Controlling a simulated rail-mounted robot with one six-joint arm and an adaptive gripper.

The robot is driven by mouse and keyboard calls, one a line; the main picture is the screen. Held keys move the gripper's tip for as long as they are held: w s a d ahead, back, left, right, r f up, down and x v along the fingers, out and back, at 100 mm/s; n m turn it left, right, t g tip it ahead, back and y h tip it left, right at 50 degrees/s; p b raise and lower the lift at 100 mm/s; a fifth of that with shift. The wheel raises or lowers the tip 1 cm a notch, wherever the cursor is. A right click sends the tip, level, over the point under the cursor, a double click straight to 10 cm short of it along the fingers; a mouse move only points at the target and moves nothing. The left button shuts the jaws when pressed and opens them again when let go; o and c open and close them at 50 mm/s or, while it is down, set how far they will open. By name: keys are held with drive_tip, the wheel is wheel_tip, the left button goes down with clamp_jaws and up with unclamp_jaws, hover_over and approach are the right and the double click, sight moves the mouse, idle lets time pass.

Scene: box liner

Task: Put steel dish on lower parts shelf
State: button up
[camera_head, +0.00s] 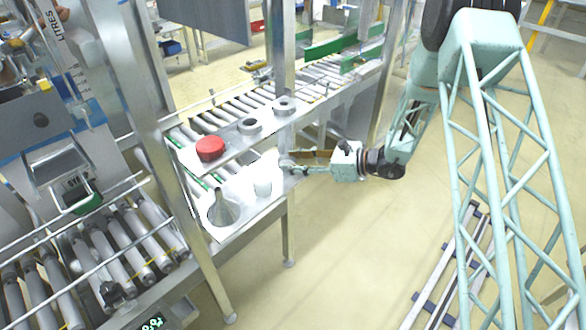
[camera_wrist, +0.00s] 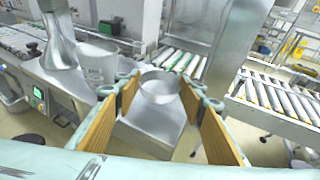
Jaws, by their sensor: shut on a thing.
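The steel dish (camera_wrist: 159,90) is a shallow round grey dish between the two tan-padded fingers of my gripper (camera_wrist: 160,95) in the wrist view. My gripper (camera_head: 290,164) is shut on it at the right end of the lower parts shelf (camera_head: 243,212) in the head view. The dish is small and partly hidden by the fingers there. In the wrist view, bare steel shelf surface (camera_wrist: 150,128) shows below the dish. I cannot tell whether the dish touches it.
A white cup (camera_head: 263,187) and a steel funnel (camera_head: 222,208) stand on the lower shelf, left of my gripper. A steel post (camera_head: 281,60) rises behind. Roller conveyors run alongside.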

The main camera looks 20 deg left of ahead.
drive_tip(key=shift+f, duration=1.55)
drive_tip(key=shift+f, duration=0.2)
drive_tip(key=o, duration=0.9)
drive_tip(key=shift+r, duration=0.2)
drive_tip(key=shift+d+r, duration=0.1)
drive_tip(key=shift+d, duration=0.1)
drive_tip(key=shift+v, duration=5.8)
